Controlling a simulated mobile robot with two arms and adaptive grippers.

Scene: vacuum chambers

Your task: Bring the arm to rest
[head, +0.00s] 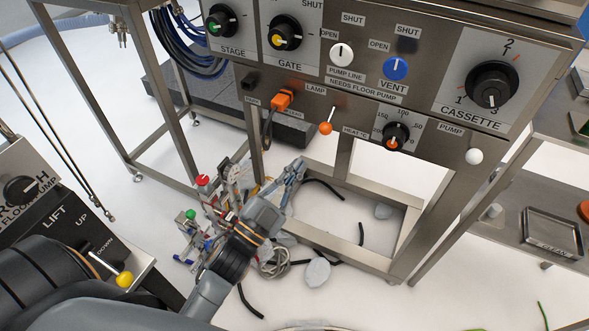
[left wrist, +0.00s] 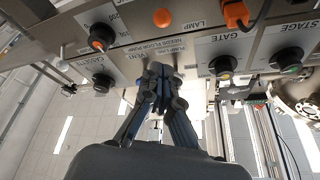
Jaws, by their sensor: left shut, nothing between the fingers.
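My left arm comes in from the lower left of the head view. My left gripper (head: 293,172) is shut and empty, in front of the open frame below the control panel (head: 432,112). In the left wrist view the gripper (left wrist: 155,72) has its fingers together, with the panel behind them. The fingers appear apart from the panel's knobs in the head view. My right gripper is in neither view.
The panel carries a blue VENT knob (head: 396,68), a CASSETTE knob (head: 491,85), an orange-tipped LAMP lever (head: 326,128) and an orange plug (head: 284,98). A LIFT switch with a yellow knob (head: 124,280) stands at left. Cables and clutter lie on the floor below.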

